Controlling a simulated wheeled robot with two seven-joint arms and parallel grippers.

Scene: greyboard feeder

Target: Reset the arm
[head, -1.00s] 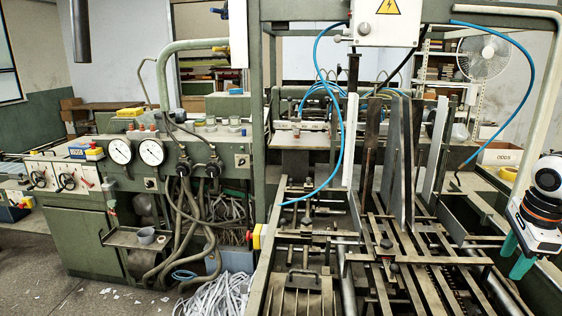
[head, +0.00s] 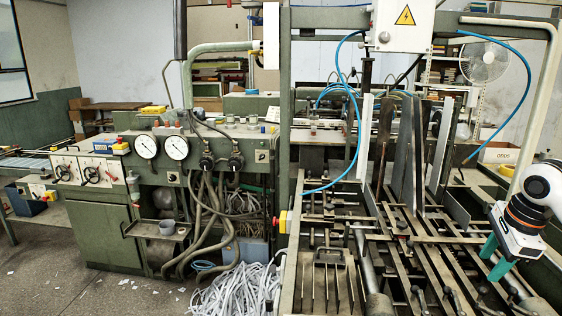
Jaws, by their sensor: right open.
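My right gripper (head: 494,258) shows at the right edge of the head view. Its green fingers are apart and point down and to the left, with nothing between them. It hangs over the right side of the greyboard feeder (head: 400,240), near the feeder's side rail. The white wrist with its orange ring is partly cut off by the picture edge. My left gripper is out of view.
Tall upright plates (head: 404,150) and slanted metal bars stand in the feeder. A blue hose (head: 356,125) loops over it. The control cabinet (head: 100,232) with two white dials stands on the left. Paper strips (head: 237,290) lie on the floor, which is otherwise mostly clear at the left.

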